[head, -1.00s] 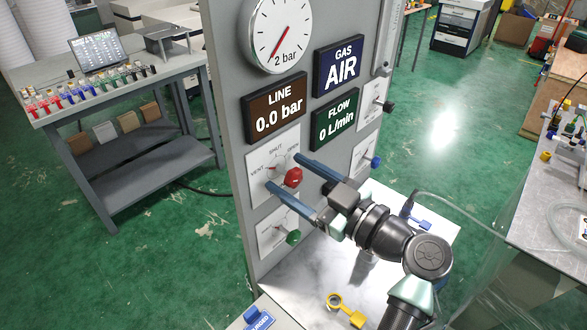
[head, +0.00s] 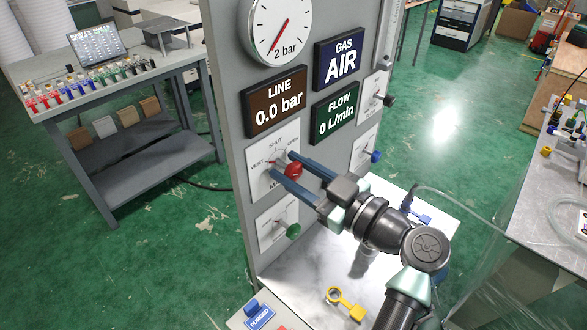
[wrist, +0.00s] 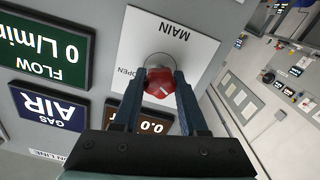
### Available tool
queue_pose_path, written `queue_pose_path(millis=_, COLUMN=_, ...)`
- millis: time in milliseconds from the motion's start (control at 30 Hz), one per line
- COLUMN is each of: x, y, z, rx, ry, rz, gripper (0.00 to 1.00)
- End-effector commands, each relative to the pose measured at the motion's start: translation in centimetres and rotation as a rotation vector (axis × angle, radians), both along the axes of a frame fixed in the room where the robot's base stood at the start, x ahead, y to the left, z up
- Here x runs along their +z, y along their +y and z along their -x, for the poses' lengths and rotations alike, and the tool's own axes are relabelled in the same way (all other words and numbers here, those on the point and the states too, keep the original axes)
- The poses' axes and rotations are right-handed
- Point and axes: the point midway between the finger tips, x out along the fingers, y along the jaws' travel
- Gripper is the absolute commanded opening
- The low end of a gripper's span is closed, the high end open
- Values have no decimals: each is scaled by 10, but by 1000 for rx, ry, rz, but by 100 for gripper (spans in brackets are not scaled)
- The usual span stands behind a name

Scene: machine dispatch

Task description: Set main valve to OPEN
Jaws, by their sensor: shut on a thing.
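The main valve's red knob (head: 293,171) sits on a white plate (head: 258,152) marked VENT, SHUT and OPEN on the grey panel. In the wrist view the red knob (wrist: 160,84) lies between the two blue fingers, with the words MAIN and OPEN on the plate around it. My gripper (head: 281,164) is shut on the knob, one finger on each side. The knob's pointer direction is hard to make out behind the fingers. The LINE display (head: 276,101) reads 0.0 bar and the FLOW display (head: 335,112) reads 0 L/min.
A green knob (head: 293,230) is just below, with a blue knob (head: 376,156) and a black knob (head: 389,101) to the right. A yellow tag (head: 345,303) lies on the white shelf below my arm. A workbench (head: 150,88) stands at the left.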

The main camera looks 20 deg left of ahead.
Motion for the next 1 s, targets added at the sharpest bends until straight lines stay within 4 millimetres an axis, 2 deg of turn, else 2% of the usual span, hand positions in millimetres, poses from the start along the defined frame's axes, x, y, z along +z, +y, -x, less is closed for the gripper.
queue_pose_path(millis=367, x=-2, y=0, z=0, rx=0, ry=183, rz=-67, gripper=0)
queue_pose_path(millis=1000, x=0, y=-1, z=-2, rx=0, ry=752, rz=-272, gripper=0)
